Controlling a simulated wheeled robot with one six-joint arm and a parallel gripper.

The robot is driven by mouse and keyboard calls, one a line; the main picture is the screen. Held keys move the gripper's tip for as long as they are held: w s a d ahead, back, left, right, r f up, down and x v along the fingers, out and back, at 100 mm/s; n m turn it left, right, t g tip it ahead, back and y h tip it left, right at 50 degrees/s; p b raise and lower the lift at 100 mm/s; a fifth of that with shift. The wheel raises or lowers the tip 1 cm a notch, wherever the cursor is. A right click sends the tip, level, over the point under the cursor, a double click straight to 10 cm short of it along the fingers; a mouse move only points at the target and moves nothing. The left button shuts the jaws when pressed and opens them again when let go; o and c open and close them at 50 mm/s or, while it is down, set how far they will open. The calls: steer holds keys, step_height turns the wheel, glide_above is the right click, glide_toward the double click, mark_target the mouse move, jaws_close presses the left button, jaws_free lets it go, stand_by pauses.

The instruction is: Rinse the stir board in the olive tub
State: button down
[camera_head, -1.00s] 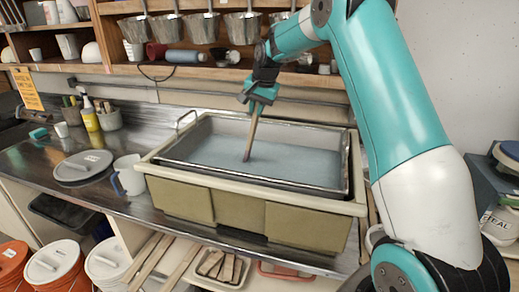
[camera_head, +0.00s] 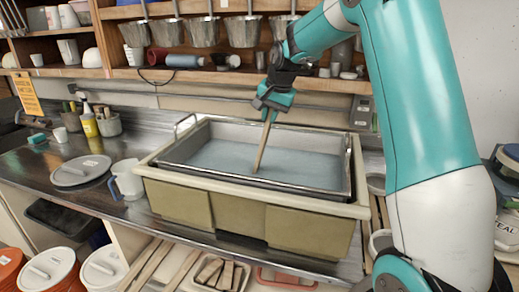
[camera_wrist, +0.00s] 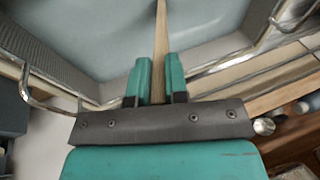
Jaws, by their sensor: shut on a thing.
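The olive tub (camera_head: 237,213) stands on the metal counter, with a metal basin set in it that holds pale blue-grey water (camera_head: 215,157). My gripper (camera_head: 273,105) is over the tub, shut on the upper end of the wooden stir board (camera_head: 264,146). The board hangs down at a slight tilt, and its lower end meets the water near the middle of the basin; any part below the surface is hidden. In the wrist view, the teal fingers (camera_wrist: 158,85) clasp the board (camera_wrist: 161,40) from both sides, with the water beyond.
A white jug (camera_head: 128,181) stands close to the tub's left side, and a grey lid (camera_head: 81,170) lies further left. A shelf with hanging metal buckets (camera_head: 243,31) runs behind the tub. The basin's wire handle (camera_head: 187,126) sticks up at the back left.

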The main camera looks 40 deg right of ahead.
steer(key=shift+w+d+p, duration=0.2)
steer(key=shift+d+p, duration=0.05)
steer(key=shift+d, duration=0.4)
steer(key=shift+w+d+p, duration=0.2)
steer(key=shift+d, duration=0.4)
steer(key=s+a+p+v, duration=0.1)
steer(key=p+v, duration=0.6)
steer(key=v, duration=1.1)
step_height(320, 180, up, 5)
steer(key=shift+f, duration=0.1)
stand_by(0.4)
stand_by(0.4)
